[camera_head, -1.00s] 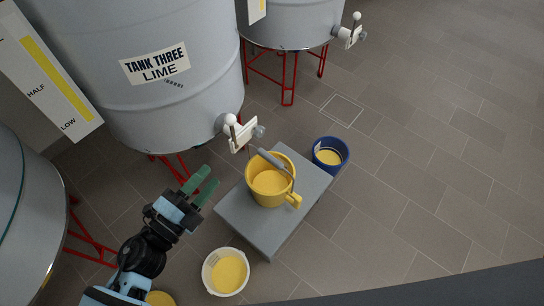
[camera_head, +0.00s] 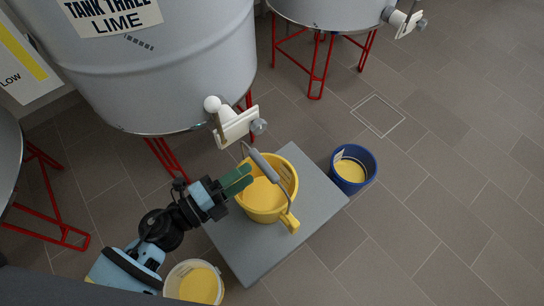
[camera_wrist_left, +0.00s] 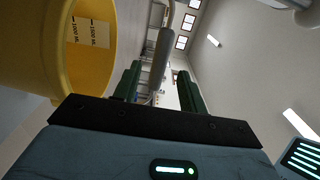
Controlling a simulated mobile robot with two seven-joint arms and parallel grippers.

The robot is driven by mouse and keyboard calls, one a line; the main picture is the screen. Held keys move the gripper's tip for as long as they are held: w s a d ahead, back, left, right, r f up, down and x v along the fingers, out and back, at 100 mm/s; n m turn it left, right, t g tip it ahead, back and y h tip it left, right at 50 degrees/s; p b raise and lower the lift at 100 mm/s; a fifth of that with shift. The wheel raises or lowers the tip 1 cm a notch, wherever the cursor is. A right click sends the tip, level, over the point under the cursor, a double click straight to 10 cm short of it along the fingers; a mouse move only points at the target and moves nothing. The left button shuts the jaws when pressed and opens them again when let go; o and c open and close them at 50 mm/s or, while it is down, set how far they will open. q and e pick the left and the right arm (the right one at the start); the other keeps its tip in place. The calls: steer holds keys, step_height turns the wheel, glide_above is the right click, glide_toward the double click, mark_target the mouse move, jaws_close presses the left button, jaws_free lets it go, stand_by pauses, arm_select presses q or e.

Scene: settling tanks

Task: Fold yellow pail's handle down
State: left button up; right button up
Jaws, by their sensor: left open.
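The yellow pail (camera_head: 284,176) stands upright on a grey platform (camera_head: 308,214), with yellow contents inside and a spout at its lower right. Its handle (camera_head: 262,164) is raised above the rim, with a grey grip on a thin wire. My left gripper (camera_head: 239,180) is open, its green fingers at the pail's left side, close to the handle. In the left wrist view the grey grip of the handle shows between the open fingers (camera_wrist_left: 158,75), ahead of them; contact cannot be told. The pail wall (camera_wrist_left: 82,75) fills the left there. My right gripper is not in view.
The tank's white valve (camera_head: 236,124) juts out just above the handle. A blue pail (camera_head: 371,166) stands on the floor right of the platform. A white pail (camera_head: 171,283) stands below my left arm. Red tank legs (camera_head: 168,158) stand behind. Floor to the right is clear.

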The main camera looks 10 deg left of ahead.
mark_target(259, 167)
arm_select(q)
steer(key=shift+b+x, duration=0.55)
steer(key=shift+x, duration=3.4)
steer(key=shift+s, duration=0.1)
jaws_close()
